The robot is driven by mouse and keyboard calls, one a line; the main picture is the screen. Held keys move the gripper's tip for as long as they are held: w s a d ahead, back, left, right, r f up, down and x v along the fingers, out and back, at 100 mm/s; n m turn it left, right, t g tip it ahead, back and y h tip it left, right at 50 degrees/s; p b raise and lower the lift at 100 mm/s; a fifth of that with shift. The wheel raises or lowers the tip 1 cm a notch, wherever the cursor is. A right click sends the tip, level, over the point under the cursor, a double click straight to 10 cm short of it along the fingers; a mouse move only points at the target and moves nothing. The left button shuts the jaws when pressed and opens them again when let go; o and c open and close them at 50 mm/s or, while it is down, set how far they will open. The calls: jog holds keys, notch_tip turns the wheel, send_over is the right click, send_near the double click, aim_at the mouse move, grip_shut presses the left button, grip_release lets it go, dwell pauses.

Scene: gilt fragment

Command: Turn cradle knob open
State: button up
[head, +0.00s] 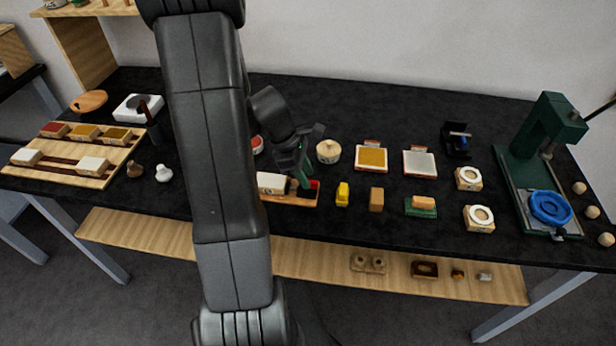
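A low wooden holder (290,200) lies near the front edge of the black table, just right of my arm. It bears a white block (271,182) and a red part (314,186) at its right end. It may be the cradle, but I cannot make out its knob for sure. My gripper (303,177) points down over the right part of this holder, close to a dark green piece. I cannot tell whether it touches anything or how far its fingers are apart. My arm hides the holder's left side.
Right of the holder stand a yellow block (342,194), a tan block (377,199) and a green-based block (421,207). A round lidded pot (328,151) stands behind. A green press (545,140) with a blue ring (550,208) is at far right. A wooden rack (75,160) is left.

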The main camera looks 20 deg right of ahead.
jog(key=shift+x, duration=0.9)
grip_shut()
